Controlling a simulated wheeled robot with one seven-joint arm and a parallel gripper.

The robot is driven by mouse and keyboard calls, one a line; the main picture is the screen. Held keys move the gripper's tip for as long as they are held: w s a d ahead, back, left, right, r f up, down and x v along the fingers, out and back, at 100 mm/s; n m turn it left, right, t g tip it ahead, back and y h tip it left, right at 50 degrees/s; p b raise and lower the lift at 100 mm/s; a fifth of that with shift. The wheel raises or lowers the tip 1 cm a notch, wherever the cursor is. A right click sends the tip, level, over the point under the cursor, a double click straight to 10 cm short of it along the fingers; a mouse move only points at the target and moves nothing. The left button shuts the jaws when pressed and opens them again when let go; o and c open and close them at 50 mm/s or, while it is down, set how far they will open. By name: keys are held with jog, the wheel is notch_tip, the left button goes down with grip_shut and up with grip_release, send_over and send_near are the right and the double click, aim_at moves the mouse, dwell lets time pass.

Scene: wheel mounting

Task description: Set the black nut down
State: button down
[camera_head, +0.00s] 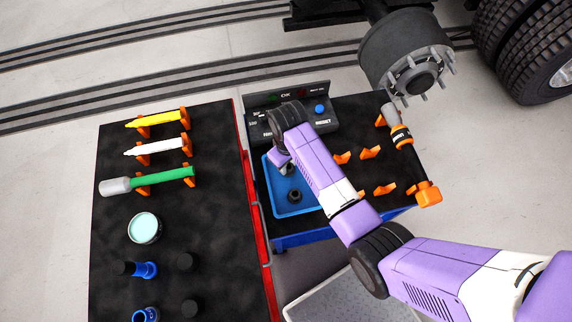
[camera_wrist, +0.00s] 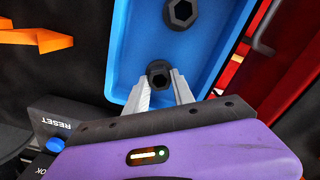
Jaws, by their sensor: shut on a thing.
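My gripper (camera_wrist: 160,80) points down over the blue tray (camera_wrist: 119,60), its two grey fingers closed around a black nut (camera_wrist: 158,68). The held nut is at the tray's end nearest the control box; I cannot tell whether it touches the tray floor.
A control box (camera_head: 321,118) with a blue button stands behind the tray. Orange holders (camera_head: 371,153) and an orange-grey tool (camera_head: 401,135) are to the right. A black table (camera_head: 220,230) with tools and a can (camera_head: 144,228) is at left. A wheel hub (camera_head: 408,62) hangs beyond.

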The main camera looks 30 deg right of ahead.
jog(key=shift+f, duration=0.1)
jog(key=c, duration=1.1)
grip_release()
notch_tip(320, 180, up, 12)
jog(key=shift+r, duration=0.15)
